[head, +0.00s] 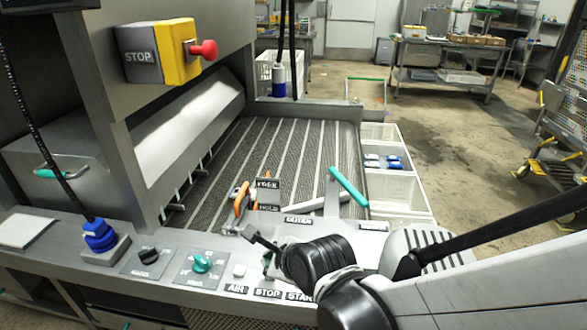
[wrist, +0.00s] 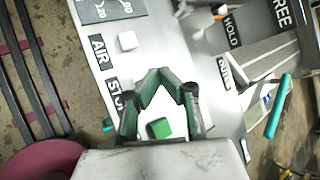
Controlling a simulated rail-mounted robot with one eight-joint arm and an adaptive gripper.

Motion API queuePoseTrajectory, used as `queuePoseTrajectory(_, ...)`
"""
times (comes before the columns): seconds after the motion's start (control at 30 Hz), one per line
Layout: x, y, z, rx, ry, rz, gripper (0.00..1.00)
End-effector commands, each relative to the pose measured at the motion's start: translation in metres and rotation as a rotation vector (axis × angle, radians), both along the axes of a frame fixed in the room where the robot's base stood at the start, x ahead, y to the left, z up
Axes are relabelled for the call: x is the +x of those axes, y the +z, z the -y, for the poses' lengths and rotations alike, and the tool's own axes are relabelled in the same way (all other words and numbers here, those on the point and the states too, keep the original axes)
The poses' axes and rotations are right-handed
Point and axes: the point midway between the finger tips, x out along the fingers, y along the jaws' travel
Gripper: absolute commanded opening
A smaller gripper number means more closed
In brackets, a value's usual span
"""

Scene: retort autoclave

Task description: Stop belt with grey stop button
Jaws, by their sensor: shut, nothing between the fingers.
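The sloped control panel (head: 210,262) carries the labels AIR, STOP (head: 267,293) and START (head: 300,296). My gripper (wrist: 160,82) is shut and empty, low over the panel beside the STOP label (wrist: 117,95) in the wrist view. The grey stop button is not visible; my fingers cover the spot beside that label. A green button (wrist: 159,128) shows between the finger links. A pale square button (wrist: 127,40) beside the AIR label is clear of the fingers. I cannot tell whether my fingertips touch the panel.
A red mushroom button (head: 204,50) on a yellow STOP box (head: 160,52) sits upper left. A teal knob (head: 202,264) and a black knob (head: 149,256) are left on the panel. An orange-handled lever (head: 242,200) and a teal handle (head: 348,187) stand behind, near the ribbed belt (head: 260,150).

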Motion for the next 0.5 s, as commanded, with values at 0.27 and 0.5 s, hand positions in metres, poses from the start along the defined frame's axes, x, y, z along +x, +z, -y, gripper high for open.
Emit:
queuePoseTrajectory(0.27,0.0,0.028,0.0,0.0,0.0,0.0,0.0)
queuePoseTrajectory(0.5,0.0,0.033,0.0,0.0,0.0,0.0,0.0)
